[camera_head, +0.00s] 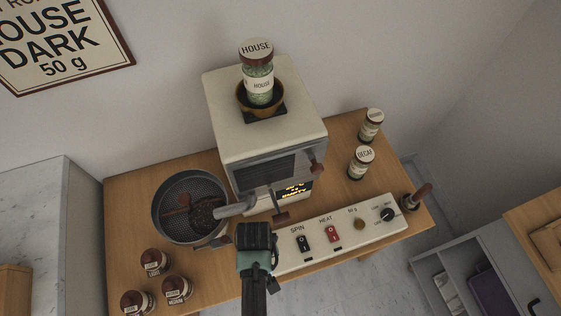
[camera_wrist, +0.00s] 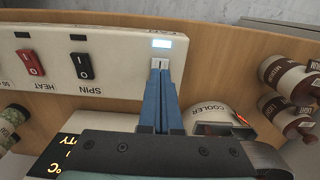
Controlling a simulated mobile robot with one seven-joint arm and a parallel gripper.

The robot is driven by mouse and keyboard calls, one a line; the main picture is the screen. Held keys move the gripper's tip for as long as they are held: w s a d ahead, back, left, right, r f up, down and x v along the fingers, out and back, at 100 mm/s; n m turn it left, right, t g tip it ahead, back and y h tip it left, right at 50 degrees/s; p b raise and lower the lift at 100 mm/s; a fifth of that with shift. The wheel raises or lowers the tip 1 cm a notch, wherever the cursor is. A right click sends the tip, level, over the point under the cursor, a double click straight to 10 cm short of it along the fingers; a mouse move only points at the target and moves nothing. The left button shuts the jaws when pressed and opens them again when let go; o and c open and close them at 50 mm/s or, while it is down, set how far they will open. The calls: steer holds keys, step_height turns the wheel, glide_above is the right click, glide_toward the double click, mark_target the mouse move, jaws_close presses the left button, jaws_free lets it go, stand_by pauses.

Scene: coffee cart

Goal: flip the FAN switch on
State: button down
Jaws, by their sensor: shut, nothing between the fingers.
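The FAN switch (camera_wrist: 159,63) is a small light-grey switch at the end of the white control panel (camera_wrist: 118,70) in the wrist view. The indicator (camera_wrist: 160,43) beside it glows pale blue-white. The label beyond the lamp is only partly legible. My gripper (camera_wrist: 160,74) is shut and empty, its blue fingertips at the switch's edge; I cannot tell whether they touch it. The fingers partly cover the switch. In the head view my gripper (camera_head: 257,238) hides the panel's left end, including this switch.
The black SPIN switch (camera_wrist: 81,66) and red HEAT switch (camera_wrist: 30,63) sit beside it, their indicators dark. The roaster (camera_head: 262,140) stands behind the panel, with the round cooler tray (camera_head: 160,222) to the left. Several jars (camera_head: 155,262) stand at the table's front left.

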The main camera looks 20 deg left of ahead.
step_height(320, 180, up, 4)
steer(key=p, duration=0.4)
steer(key=shift+r, duration=0.2)
steer(key=shift+s, duration=0.1)
stand_by(0.3)
